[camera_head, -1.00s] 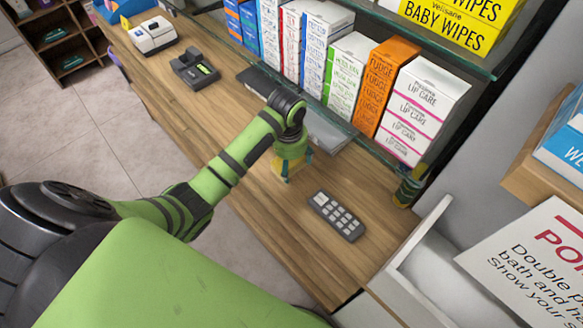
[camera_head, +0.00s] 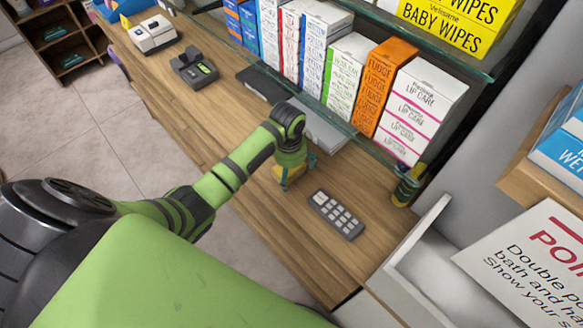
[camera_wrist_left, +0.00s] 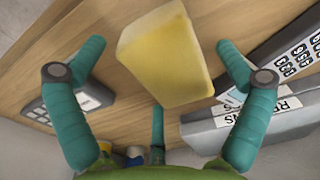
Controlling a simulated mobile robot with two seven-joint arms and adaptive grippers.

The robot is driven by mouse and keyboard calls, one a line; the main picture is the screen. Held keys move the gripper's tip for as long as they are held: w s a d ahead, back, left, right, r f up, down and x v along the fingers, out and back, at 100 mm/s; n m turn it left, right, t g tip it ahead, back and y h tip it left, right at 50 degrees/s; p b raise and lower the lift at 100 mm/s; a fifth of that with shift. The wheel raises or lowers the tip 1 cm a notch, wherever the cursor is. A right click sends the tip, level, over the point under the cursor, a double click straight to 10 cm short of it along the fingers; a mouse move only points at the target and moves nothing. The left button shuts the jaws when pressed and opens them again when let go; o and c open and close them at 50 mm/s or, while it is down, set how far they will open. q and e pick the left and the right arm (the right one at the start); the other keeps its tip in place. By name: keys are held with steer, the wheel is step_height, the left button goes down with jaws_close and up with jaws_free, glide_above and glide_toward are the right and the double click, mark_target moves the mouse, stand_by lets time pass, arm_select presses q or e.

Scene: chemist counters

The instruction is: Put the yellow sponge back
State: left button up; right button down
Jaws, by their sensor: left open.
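The yellow sponge (camera_wrist_left: 168,55) is a pale yellow block between the two spread teal fingers of my left gripper (camera_wrist_left: 160,50) in the left wrist view. Gaps show between it and both fingers. In the head view my left gripper (camera_head: 297,172) is low over the wooden counter, and only a small part of the sponge (camera_head: 279,173) shows beside the fingers. Whether the sponge rests flat on the counter is hard to tell. My right gripper is not in view.
A grey keypad (camera_head: 335,214) lies right of the gripper on the counter (camera_head: 255,215). Grey binders (camera_head: 322,130) lie behind it, under a glass shelf with boxes (camera_head: 420,105). A green can (camera_head: 407,186) stands at the right. A card terminal (camera_head: 194,70) is farther left.

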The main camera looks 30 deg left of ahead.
mark_target(290, 171)
arm_select(q)
steer(key=shift+r, duration=0.15)
steer(key=r+b, duration=0.1)
steer(key=r, duration=0.3)
steer(key=r+b, duration=0.1)
steer(key=r, duration=0.3)
steer(key=shift+s+a+r, duration=0.1)
steer(key=shift+s+r, duration=0.1)
steer(key=shift+r, duration=0.05)
steer(key=r, duration=0.1)
steer(key=r+p, duration=0.1)
steer(key=r, duration=0.1)
steer(key=shift+s+r, duration=0.2)
steer(key=shift+r, duration=0.05)
